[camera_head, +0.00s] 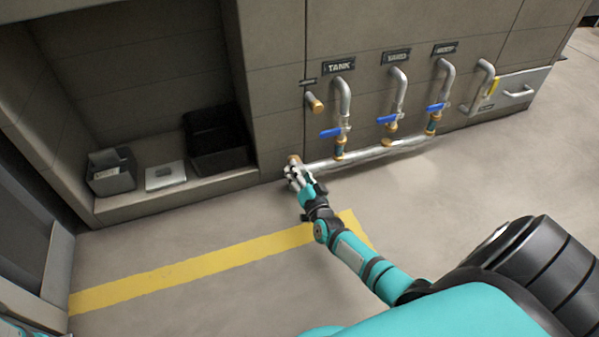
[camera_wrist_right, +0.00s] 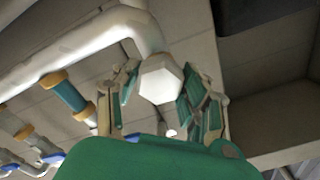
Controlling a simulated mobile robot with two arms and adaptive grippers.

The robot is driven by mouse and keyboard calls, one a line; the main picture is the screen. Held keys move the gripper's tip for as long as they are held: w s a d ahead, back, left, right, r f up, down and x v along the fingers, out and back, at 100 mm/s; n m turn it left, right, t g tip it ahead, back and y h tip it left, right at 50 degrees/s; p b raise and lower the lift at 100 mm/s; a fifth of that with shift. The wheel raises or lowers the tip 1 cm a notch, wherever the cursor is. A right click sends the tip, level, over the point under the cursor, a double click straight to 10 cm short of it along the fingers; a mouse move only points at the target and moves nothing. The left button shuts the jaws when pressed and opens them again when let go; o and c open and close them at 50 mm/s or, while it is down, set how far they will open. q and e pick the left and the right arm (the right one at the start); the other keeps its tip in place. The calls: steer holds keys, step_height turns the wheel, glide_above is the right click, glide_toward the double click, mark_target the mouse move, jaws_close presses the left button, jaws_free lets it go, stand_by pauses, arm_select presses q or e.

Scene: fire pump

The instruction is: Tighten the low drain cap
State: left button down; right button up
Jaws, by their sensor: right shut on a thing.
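The low drain cap is a pale hexagonal piece (camera_wrist_right: 160,79) at the end of the silver pipe, in the middle of the right wrist view. My right gripper (camera_wrist_right: 160,92) has a finger on either side of it and is shut on it. In the head view my right gripper (camera_head: 296,178) is low by the wall, at the left end of the silver manifold pipe (camera_head: 345,160). A brass-coloured end (camera_head: 294,159) shows just above the fingers; they hide most of the cap there. My left gripper is not in view.
Valves with blue handles (camera_head: 331,132) rise from the pipe under a TANK label (camera_head: 339,66) and other labels. An open alcove at left holds a black bin (camera_head: 217,140), a grey box (camera_head: 111,172) and a flat pale item (camera_head: 165,176). A yellow stripe (camera_head: 190,268) crosses clear floor.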

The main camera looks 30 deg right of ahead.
steer(key=m, duration=0.4)
steer(key=shift+m+b, duration=0.3)
steer(key=m, duration=0.3)
steer(key=shift+f+m+b, duration=0.1)
steer(key=shift+m+b, duration=0.2)
steer(key=shift+b, duration=0.1)
steer(key=m+b, duration=0.1)
steer(key=m, duration=0.3)
steer(key=shift+m, duration=0.3)
steer(key=m+b, duration=0.2)
steer(key=m, duration=0.2)
steer(key=shift+m, duration=0.4)
steer(key=o, duration=1.2)
